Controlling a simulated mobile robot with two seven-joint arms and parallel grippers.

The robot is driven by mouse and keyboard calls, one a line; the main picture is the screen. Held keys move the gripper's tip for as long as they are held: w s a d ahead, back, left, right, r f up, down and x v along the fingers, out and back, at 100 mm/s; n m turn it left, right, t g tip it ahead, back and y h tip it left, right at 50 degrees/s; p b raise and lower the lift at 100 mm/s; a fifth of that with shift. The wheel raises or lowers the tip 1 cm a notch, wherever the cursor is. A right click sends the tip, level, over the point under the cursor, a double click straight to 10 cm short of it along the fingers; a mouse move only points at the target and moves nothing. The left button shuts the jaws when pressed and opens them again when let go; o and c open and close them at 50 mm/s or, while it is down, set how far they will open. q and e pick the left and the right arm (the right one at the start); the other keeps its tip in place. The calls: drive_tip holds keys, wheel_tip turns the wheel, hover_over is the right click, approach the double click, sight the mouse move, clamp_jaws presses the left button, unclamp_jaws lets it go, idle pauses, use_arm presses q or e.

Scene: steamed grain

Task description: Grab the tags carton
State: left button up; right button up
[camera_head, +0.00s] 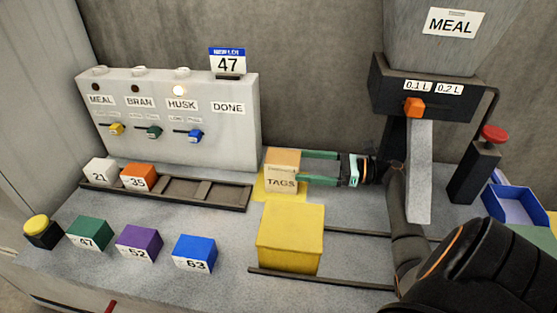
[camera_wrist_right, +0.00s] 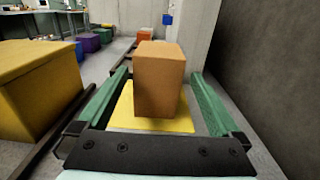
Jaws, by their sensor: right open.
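The tags carton (camera_head: 282,172) is a small tan box with a "TAGS" label, upright on a yellow mat (camera_head: 262,191) at the right end of the dark rack. In the right wrist view the carton (camera_wrist_right: 159,80) stands between two green fingers, with a visible gap on each side. My right gripper (camera_head: 301,167) reaches in from the right with its fingers around the carton. It is open; the far finger is partly hidden behind the carton. My left gripper is not in view.
A yellow box (camera_head: 290,238) stands just in front of the carton, between dark rails. A grey panel (camera_head: 175,125) with switches is behind left. The rack (camera_head: 205,192) holds blocks 21 and 35. Several coloured blocks lie at front left. A MEAL dispenser (camera_head: 425,85) stands right.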

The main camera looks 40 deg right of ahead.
sight(271, 163)
drive_tip(key=x, duration=0.9)
drive_tip(key=shift+w+a+p, duration=0.15)
drive_tip(key=shift+a+p, duration=0.15)
drive_tip(key=shift+p, duration=0.1)
drive_tip(key=c, duration=1.5)
